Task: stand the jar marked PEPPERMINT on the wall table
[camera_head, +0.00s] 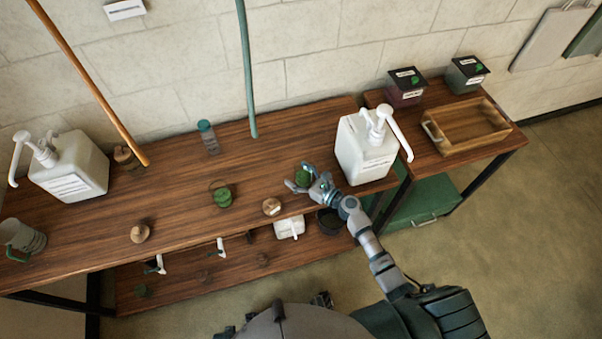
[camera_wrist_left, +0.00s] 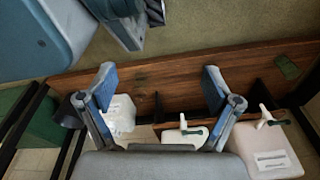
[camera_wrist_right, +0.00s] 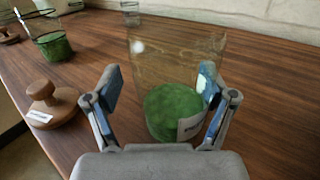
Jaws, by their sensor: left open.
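A clear jar with green contents (camera_head: 303,177) stands on the long wooden table, at my right gripper (camera_head: 308,186). In the right wrist view the jar (camera_wrist_right: 172,108) is lidless and between the spread fingers of the right gripper (camera_wrist_right: 160,85), with a gap at the left finger. Its white label is partly hidden by the right finger, and I cannot read it. Another green-filled jar (camera_head: 221,196) stands further left and also shows in the right wrist view (camera_wrist_right: 53,44). My left gripper (camera_wrist_left: 158,80) is open and empty, above the lower shelf.
White pump jugs stand on the table's left (camera_head: 70,170) and right end (camera_head: 363,152). A knobbed wooden lid (camera_head: 272,207) lies near the jar, another (camera_head: 140,233) further left. The smaller table at right holds a wooden tray (camera_head: 466,127) and two dark-lidded boxes (camera_head: 405,88).

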